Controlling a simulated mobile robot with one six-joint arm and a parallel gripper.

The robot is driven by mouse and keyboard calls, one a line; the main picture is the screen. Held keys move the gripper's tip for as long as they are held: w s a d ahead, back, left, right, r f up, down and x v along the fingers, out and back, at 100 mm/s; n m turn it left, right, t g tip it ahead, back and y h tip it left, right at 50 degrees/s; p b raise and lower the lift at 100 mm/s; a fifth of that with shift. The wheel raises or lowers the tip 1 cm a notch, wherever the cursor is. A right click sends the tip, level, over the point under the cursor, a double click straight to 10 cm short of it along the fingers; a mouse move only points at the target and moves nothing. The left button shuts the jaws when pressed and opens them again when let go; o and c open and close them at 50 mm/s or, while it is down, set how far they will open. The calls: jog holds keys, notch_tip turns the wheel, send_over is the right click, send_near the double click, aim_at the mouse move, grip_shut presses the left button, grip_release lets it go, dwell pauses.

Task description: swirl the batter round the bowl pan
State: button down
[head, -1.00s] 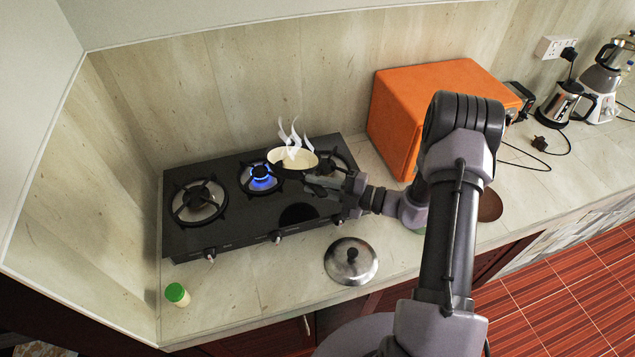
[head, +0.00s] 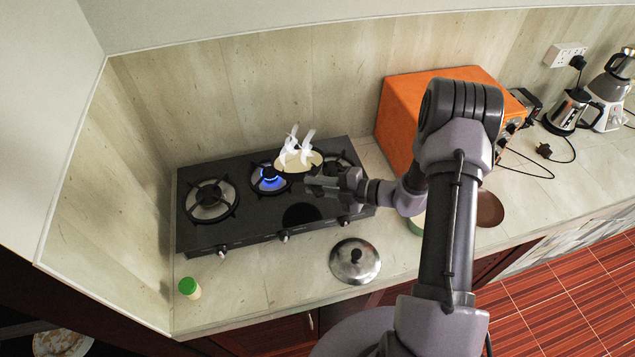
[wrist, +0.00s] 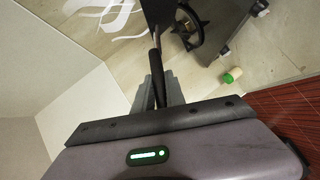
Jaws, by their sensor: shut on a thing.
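The bowl pan shows a pale cream inside (head: 311,159) in the head view, at the back of the hob between the lit middle burner and the right burner. White steam wisps rise over it and partly cover it. I cannot tell the batter apart from the pan's pale inside. My gripper (head: 318,184) is at the pan's right front, and in the wrist view (wrist: 158,92) it is shut on the pan's dark handle (wrist: 156,68). The dark pan body (wrist: 158,12) shows only in part at the top edge there.
The black hob (head: 245,231) has a blue flame at its middle burner (head: 270,180). A metal lid (head: 355,262) lies on the counter in front. A green-capped shaker (head: 190,288) stands at the front left. An orange oven (head: 400,110) stands behind my arm.

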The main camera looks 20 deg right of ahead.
jog(key=s+f+n+t+y+b, duration=0.1)
jog(key=s+f+n+t+b, duration=0.1)
jog(key=f+b, duration=0.3)
jog(key=shift+s+f+b, duration=0.25)
jog(key=shift+s+b, duration=0.35)
jog(key=shift+b, duration=1.5)
